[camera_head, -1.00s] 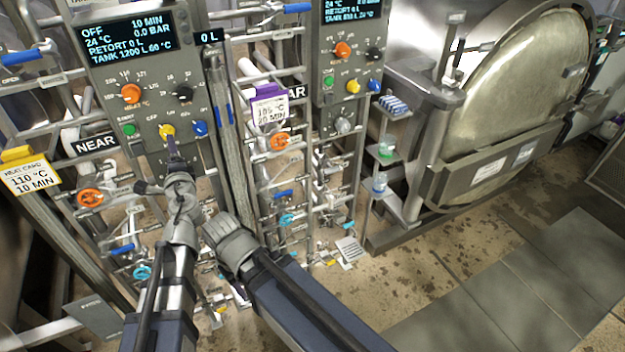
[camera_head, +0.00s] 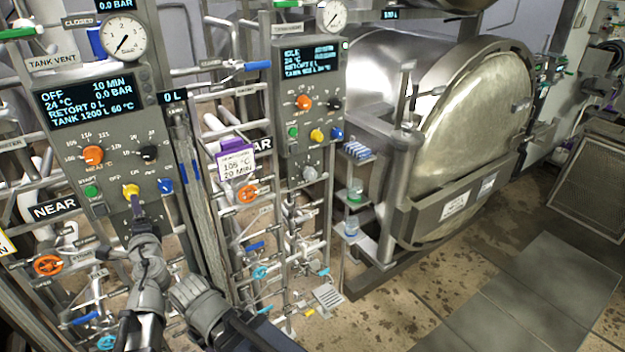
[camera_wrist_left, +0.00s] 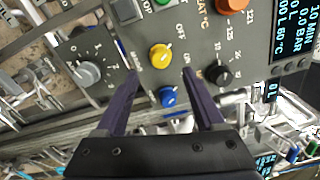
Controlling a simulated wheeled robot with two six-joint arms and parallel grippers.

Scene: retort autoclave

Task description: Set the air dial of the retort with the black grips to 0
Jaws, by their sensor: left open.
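The near control panel (camera_head: 112,150) stands at the left, with an orange knob (camera_head: 93,155), a black knob (camera_head: 149,153), a green button (camera_head: 92,192), a yellow knob (camera_head: 131,190) and a blue knob (camera_head: 165,186). In the left wrist view, a grey dial (camera_wrist_left: 88,73) with a numbered scale sits left of the yellow knob (camera_wrist_left: 160,55); I cannot read its label. In the head view my arm hides that area. My left gripper (camera_wrist_left: 158,75) is open and empty, its fingers pointing at the panel by the yellow and blue knobs. Black grips cannot be made out. My right gripper is not in view.
A second panel (camera_head: 307,100) with its own grey dial (camera_head: 309,173) stands to the right, beside a large round retort door (camera_head: 475,130). Pipes and orange valve wheels (camera_head: 48,265) crowd below the panels. A NEAR sign (camera_head: 54,208) hangs at left.

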